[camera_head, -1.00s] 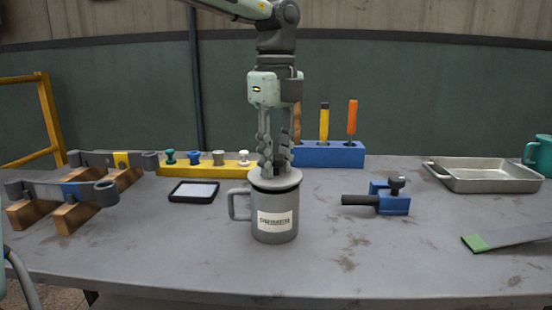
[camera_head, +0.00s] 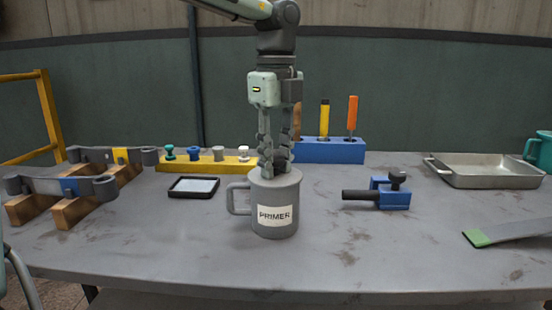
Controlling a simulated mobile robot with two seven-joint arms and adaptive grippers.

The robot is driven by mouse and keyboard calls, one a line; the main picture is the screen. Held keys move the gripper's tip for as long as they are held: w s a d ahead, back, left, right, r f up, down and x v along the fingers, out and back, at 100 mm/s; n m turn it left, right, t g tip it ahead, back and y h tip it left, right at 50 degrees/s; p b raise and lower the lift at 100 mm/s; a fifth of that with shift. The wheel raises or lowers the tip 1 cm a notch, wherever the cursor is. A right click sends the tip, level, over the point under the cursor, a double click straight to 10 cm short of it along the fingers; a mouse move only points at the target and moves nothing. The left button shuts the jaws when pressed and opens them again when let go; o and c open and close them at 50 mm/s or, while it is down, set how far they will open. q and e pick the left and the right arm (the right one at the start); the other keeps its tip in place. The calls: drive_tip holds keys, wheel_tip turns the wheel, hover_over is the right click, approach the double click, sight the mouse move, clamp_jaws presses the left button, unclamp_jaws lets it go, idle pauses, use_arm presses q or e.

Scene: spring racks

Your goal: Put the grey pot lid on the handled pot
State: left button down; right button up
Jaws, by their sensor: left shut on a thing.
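The handled pot (camera_head: 275,224) is a grey mug-like pot with a white PRIMER label, upright near the middle of the table, its handle to the left. The grey pot lid (camera_head: 288,178) is at the pot's mouth, level with the rim as far as I can see. My left gripper (camera_head: 275,172) points straight down above the pot and is shut on the lid's top, which its fingers hide. I cannot tell whether the lid rests fully on the rim. My right gripper is not in view.
A blue clamp (camera_head: 393,193) stands right of the pot, and a metal tray (camera_head: 485,182) is further right. A black-framed pad (camera_head: 194,187) lies left of the pot. Behind are a yellow peg rack (camera_head: 205,165) and a blue tool block (camera_head: 330,151). The table in front is clear.

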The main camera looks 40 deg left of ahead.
sight(276, 157)
use_arm(q)
drive_tip(key=shift+c, duration=1.7)
unclamp_jaws()
drive_tip(key=shift+r, duration=0.15)
drive_tip(key=shift+r+p, duration=3.15)
drive_tip(key=shift+r, duration=0.75)
